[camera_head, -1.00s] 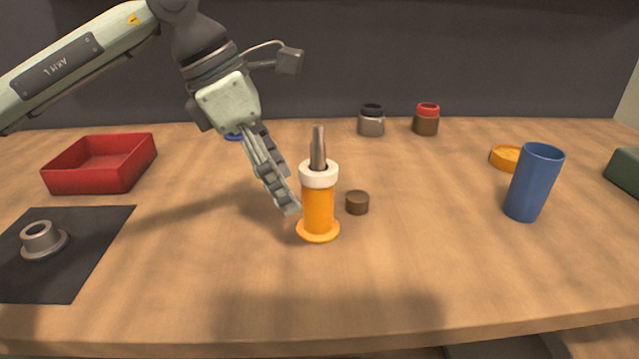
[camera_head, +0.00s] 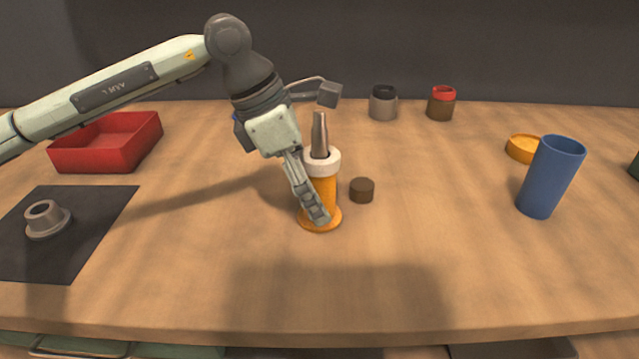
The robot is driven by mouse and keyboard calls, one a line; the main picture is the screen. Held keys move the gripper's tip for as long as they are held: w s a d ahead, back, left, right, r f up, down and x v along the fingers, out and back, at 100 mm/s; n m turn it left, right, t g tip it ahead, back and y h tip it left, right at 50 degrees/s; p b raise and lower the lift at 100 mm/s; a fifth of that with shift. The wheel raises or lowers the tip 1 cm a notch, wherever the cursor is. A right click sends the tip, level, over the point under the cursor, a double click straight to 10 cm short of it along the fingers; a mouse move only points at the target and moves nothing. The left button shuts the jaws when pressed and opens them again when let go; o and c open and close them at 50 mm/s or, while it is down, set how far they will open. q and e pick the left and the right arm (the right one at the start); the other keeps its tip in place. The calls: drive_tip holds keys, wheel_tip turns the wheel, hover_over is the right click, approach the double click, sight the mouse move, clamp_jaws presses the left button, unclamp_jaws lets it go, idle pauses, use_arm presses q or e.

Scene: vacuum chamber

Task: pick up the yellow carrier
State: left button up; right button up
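The yellow carrier (camera_head: 329,190) stands upright on the table near the middle, an orange-yellow cylinder with a wide round foot. A white ring (camera_head: 322,162) sits around its top, and a grey tapered metal piece (camera_head: 319,136) sticks up out of it. My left gripper (camera_head: 315,208) comes down from the upper left, and its fingers cross the carrier's left front side, hiding part of it. The fingers overlap in this view, so I cannot tell how far apart they are or whether they touch the carrier. My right gripper is not in view.
A small brown cylinder (camera_head: 362,190) stands close right of the carrier. A blue cup (camera_head: 549,178) and an orange dish (camera_head: 522,149) are at right. Two jars (camera_head: 383,103) (camera_head: 441,103) stand at the back. A red tray (camera_head: 107,142) and a black mat (camera_head: 75,245) with a grey flanged part (camera_head: 46,219) are at left.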

use_arm(q)
drive_tip(key=shift+d+f, duration=0.25)
drive_tip(key=shift+f, duration=0.25)
drive_tip(key=shift+r, duration=0.1)
clamp_jaws()
